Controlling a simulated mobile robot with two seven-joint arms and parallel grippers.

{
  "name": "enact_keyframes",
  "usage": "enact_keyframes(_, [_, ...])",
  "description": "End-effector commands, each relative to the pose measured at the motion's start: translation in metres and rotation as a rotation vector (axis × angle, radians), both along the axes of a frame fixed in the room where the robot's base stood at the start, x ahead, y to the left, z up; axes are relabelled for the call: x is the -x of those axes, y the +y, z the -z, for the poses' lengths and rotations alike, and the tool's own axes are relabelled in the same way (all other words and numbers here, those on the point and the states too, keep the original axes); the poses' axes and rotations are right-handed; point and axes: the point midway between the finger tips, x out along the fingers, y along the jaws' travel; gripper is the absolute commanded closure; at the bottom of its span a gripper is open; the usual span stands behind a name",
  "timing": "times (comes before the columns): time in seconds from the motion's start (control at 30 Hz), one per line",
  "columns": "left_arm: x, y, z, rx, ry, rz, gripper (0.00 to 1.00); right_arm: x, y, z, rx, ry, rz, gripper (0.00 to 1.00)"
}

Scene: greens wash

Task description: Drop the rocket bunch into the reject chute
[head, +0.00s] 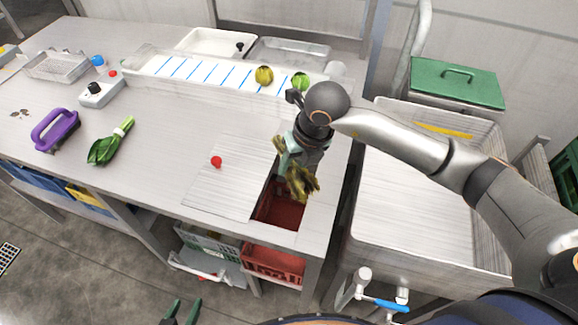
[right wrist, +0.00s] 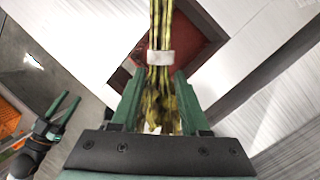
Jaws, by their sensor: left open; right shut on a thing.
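The rocket bunch (head: 301,184) is yellowed olive, with a pale band (right wrist: 160,57) around its stems in the right wrist view. My right gripper (head: 290,148) is shut on it and holds it over the reject chute (head: 280,211), a dark red rectangular opening in the counter. The chute also shows behind the stems in the right wrist view (right wrist: 196,38). The bunch hides part of the opening. My left gripper (head: 182,311) is open and empty, low in front of the counter; it also shows in the right wrist view (right wrist: 57,113).
A green leafy bunch (head: 106,147) and a purple-handled tool (head: 55,130) lie on the counter (head: 160,180). A red knob (head: 216,162) is left of the chute. A white trough (head: 200,78) with two round greens runs behind. A sink basin (head: 410,205) is right; a red crate (head: 272,264) stands below.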

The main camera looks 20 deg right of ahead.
Motion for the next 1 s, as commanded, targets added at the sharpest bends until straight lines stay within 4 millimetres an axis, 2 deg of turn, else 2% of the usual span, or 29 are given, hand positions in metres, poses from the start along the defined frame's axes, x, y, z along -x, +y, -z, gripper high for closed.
enact_keyframes(0.53, [0.000,0.000,0.035,0.000,-0.001,-0.001,0.50,0.000,0.000,0.055,0.000,0.001,0.000,1.00])
enact_keyframes(0.9, [0.000,0.001,0.037,0.000,-0.001,-0.001,0.50,0.000,0.000,0.059,0.001,0.000,0.000,1.00])
enact_keyframes(0.93, [0.000,0.001,0.037,0.000,-0.001,-0.001,0.50,0.000,0.000,0.059,0.001,0.000,0.000,0.52])
enact_keyframes(1.0, [0.000,0.001,0.037,0.000,-0.001,-0.001,0.50,0.000,0.000,0.059,0.001,0.000,0.000,0.44])
